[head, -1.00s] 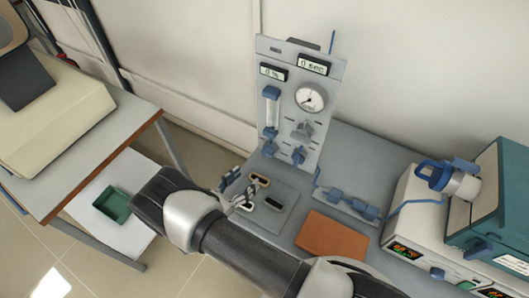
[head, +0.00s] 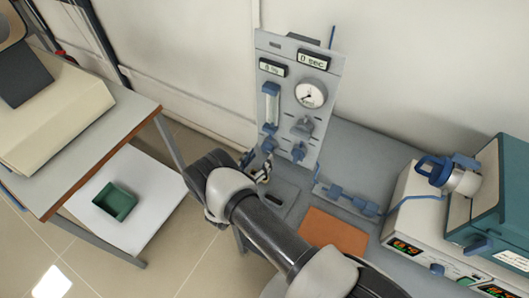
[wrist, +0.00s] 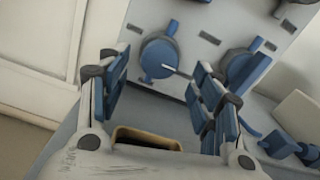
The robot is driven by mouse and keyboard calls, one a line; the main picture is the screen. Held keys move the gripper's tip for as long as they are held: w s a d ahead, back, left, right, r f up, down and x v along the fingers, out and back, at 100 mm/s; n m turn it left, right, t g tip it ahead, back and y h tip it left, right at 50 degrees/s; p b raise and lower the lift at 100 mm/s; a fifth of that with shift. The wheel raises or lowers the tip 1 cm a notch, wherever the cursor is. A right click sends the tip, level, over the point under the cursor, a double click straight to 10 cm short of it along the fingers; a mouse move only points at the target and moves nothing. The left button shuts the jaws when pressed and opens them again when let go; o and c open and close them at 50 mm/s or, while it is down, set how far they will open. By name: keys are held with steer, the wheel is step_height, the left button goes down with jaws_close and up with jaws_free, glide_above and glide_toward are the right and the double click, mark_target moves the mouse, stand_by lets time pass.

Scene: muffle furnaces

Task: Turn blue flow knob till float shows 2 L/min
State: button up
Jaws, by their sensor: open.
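A grey upright panel (head: 290,80) carries a clear flow tube (head: 271,104) with blue ends. The float's reading is too small to tell. A round blue knob (wrist: 158,58) sits just below the tube's blue lower end (wrist: 172,28); in the head view the knob (head: 268,145) is partly behind my gripper. My gripper (wrist: 161,70) is open and empty, with its blue-padded fingers pointing at the panel. In the wrist view the knob shows between the fingertips, slightly beyond them. I see no contact.
A second blue knob (wrist: 243,70) is close right of my right finger. An orange-brown pad (head: 334,232) lies on the bench; a furnace unit (head: 500,200) stands at right.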

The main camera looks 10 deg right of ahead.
mark_target(266, 150)
steer(key=shift+x, duration=2.1)
steer(key=shift+c, duration=0.3)
steer(key=c, duration=1)
